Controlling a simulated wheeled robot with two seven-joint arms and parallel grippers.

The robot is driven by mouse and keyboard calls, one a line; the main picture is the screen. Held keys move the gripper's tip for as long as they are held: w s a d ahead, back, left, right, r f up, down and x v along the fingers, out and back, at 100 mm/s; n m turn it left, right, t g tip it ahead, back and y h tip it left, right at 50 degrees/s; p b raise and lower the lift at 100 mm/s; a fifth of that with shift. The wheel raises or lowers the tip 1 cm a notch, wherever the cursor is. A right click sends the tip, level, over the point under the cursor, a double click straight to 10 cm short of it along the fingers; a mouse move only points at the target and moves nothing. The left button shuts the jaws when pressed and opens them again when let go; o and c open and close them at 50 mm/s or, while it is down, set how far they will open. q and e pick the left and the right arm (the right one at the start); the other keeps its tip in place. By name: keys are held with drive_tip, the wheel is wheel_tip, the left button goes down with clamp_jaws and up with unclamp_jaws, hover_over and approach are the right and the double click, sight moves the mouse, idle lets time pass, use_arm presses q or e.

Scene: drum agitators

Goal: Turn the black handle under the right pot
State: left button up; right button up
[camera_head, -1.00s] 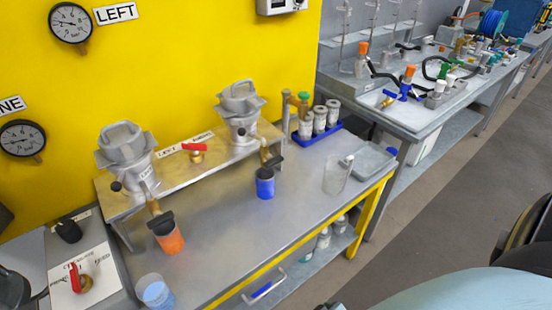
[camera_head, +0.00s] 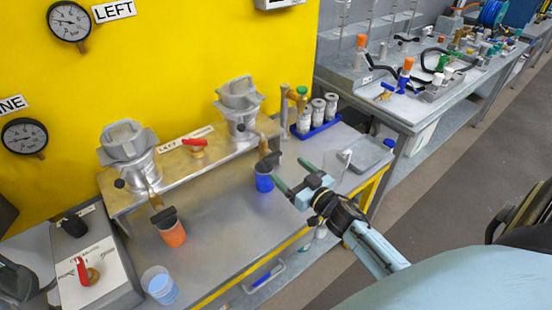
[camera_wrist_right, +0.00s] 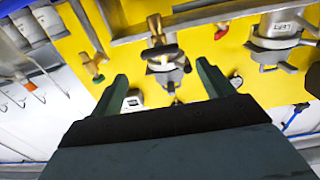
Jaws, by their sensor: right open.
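The right pot (camera_head: 240,108) is a grey metal pot on the raised metal shelf. Its black handle (camera_head: 269,160) sits on the brass valve below it, above a blue cup (camera_head: 264,183). My right gripper (camera_head: 292,174) is open and empty, just right of the handle and cup, with its green fingers pointing toward them. In the right wrist view, the black handle (camera_wrist_right: 160,51) and right pot (camera_wrist_right: 166,72) appear between and beyond the open fingers (camera_wrist_right: 160,82). A gap to the handle seems to remain, though its size is unclear. My left gripper is out of view.
The left pot (camera_head: 130,150) has its own black handle (camera_head: 163,215) above an orange cup (camera_head: 173,234). A red-handled valve (camera_head: 196,146) stands between the pots. Bottles in a blue tray (camera_head: 318,127) stand behind my gripper. The front middle of the table is clear.

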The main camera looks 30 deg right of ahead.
sight(275, 158)
drive_tip(key=w, duration=0.7)
drive_tip(key=shift+a, duration=0.35)
drive_tip(key=shift+c, duration=0.4)
drive_tip(key=c, duration=0.9)
